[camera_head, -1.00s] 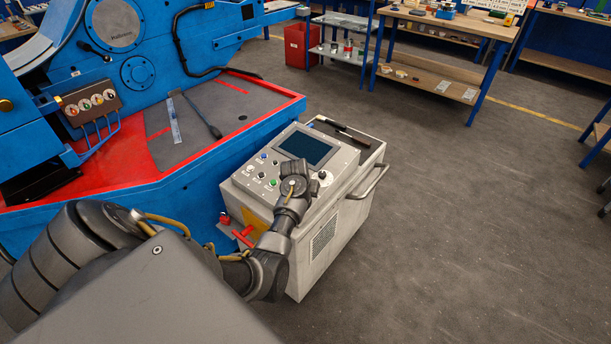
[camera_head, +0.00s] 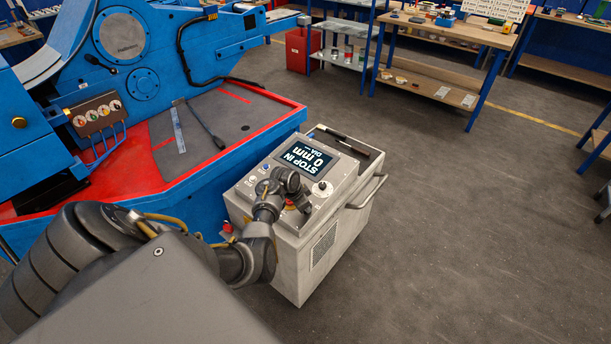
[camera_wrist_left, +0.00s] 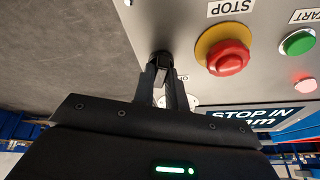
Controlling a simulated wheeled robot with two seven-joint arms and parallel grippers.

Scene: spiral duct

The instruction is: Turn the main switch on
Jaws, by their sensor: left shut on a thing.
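The control panel (camera_head: 335,172) tops a grey cabinet in the head view. My left gripper (camera_head: 303,204) is over the panel's near edge, fingers pointing down. In the left wrist view, my left gripper (camera_wrist_left: 163,72) is shut on a small black switch knob (camera_wrist_left: 161,59) on the panel face. A label beside the knob is mostly hidden, so I cannot read it. The red stop button (camera_wrist_left: 229,58) with a yellow ring is right of the knob there, apart from the fingers. The screen (camera_head: 304,161) is lit and reads "STOP IN 0 mm". My right gripper is out of view.
A green START button (camera_wrist_left: 298,42) lies right of the stop button. A white dial (camera_head: 322,189) is close beside the gripper. The blue machine (camera_head: 200,213) stands left of the cabinet. Open floor (camera_head: 450,230) lies to the right.

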